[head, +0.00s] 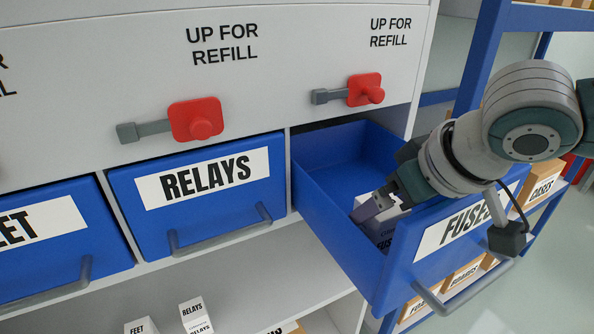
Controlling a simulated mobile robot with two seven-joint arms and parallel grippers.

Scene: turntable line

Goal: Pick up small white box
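A small white box (387,237) with partly hidden dark lettering sits inside the open blue FUSES drawer (343,232). My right gripper (372,208) reaches into this drawer from the right, over the box. Two other small white boxes, one marked RELAYS (196,316) and one marked FEET (141,327), stand on the shelf below. My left gripper is not in view.
The RELAYS drawer (200,190) and the drawer left of it (50,240) are shut. Red knobs with grey levers (196,120) (366,90) stick out above. The FUSES drawer's front (450,250) and handle project forward. Cardboard boxes (541,184) sit on a rack at right.

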